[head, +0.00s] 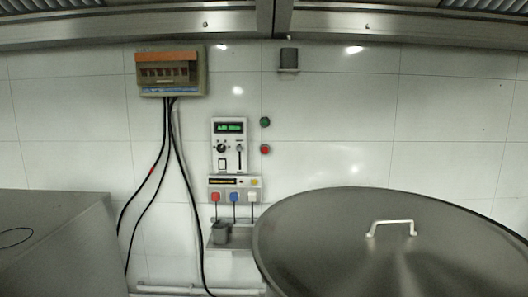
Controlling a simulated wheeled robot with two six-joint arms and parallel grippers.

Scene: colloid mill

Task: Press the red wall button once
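The red wall button (265,149) is a small round button on the white tiled wall, just right of a control panel (228,160). A similar green button (265,122) sits directly above it. Nothing covers either button. Neither of my grippers shows in the head view, so their state and distance from the red button are not visible.
A large round metal lid with a pale handle (391,228) fills the lower right, in front of the wall. A grey metal unit (60,235) stands at lower left. An electrical box (171,71) with hanging black cables is left of the panel. A socket strip (235,189) sits below it.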

